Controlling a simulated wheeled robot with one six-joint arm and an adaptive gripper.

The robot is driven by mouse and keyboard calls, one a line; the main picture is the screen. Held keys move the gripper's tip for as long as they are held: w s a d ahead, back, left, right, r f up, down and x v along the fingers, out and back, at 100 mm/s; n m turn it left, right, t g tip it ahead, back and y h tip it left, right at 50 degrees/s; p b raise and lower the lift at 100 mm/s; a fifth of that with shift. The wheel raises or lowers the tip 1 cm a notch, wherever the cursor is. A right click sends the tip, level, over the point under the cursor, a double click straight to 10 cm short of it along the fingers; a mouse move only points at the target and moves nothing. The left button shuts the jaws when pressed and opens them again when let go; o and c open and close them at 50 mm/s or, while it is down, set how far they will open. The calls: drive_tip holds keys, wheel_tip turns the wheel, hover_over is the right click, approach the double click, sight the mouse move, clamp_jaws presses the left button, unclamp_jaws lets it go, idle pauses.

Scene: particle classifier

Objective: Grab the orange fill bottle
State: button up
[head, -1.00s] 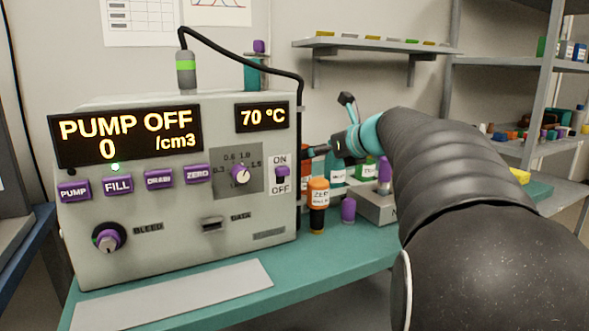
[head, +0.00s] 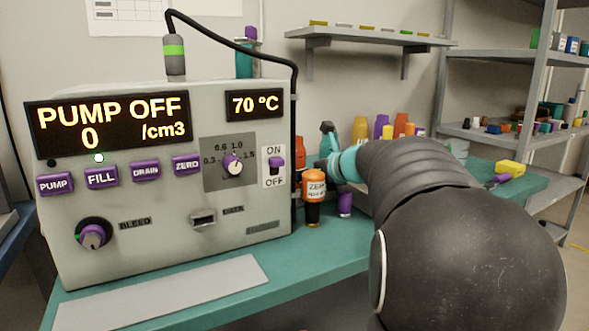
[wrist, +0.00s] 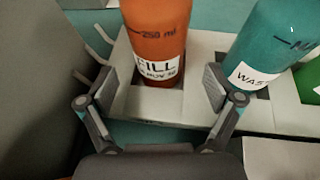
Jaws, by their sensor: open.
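The orange fill bottle (wrist: 158,40) stands in a slot of a pale rack (wrist: 198,110) in the wrist view. My gripper (wrist: 161,85) is open, with one finger on each side of the bottle's lower part. Gaps show between both fingers and the bottle. In the head view my gripper is mostly hidden behind my arm and small items beside the machine. I cannot tell for sure which orange shape there is the fill bottle.
In the head view, the pump machine (head: 215,215) is left of my arm. An orange-capped ZERO bottle (head: 315,186) and a purple-topped item (head: 345,203) stand near its right side.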

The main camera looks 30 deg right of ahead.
drive_tip(key=x, duration=0.5)
drive_tip(key=shift+w+f, duration=0.1)
drive_tip(key=c, duration=1.5)
